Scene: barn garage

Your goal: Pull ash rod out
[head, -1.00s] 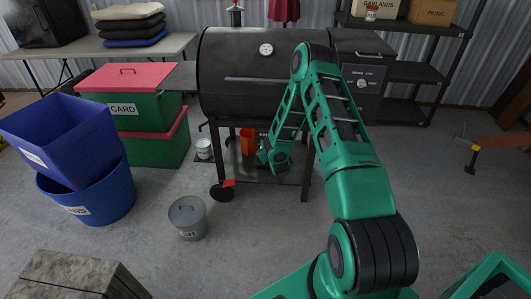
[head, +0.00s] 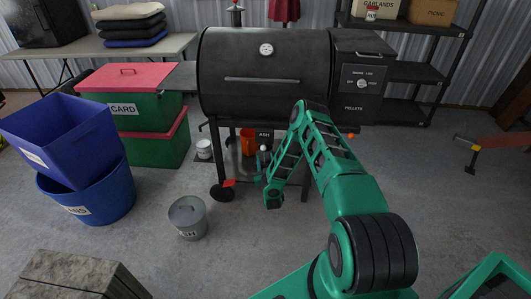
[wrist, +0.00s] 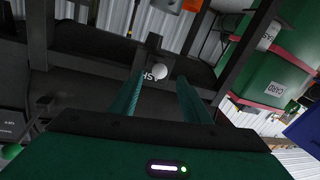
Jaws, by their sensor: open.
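The ash rod (wrist: 160,69) shows a pale round knob at its end, just below the grill's underside and beside a small label reading ASH. It also shows as a small light ball in the head view (head: 263,148). Most of the rod is hidden. The black barrel grill (head: 265,85) stands in the middle. My gripper (wrist: 159,80) is open, with its two green fingers pointing toward the knob. In the wrist view the knob appears between the fingertips; I cannot tell whether it lies fully between them in depth.
An orange bucket (head: 248,141) sits on the grill's lower shelf. Green boxes (head: 160,148) and blue tubs (head: 95,200) stand further left. An orange knob (head: 351,136) shows under the pellet box.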

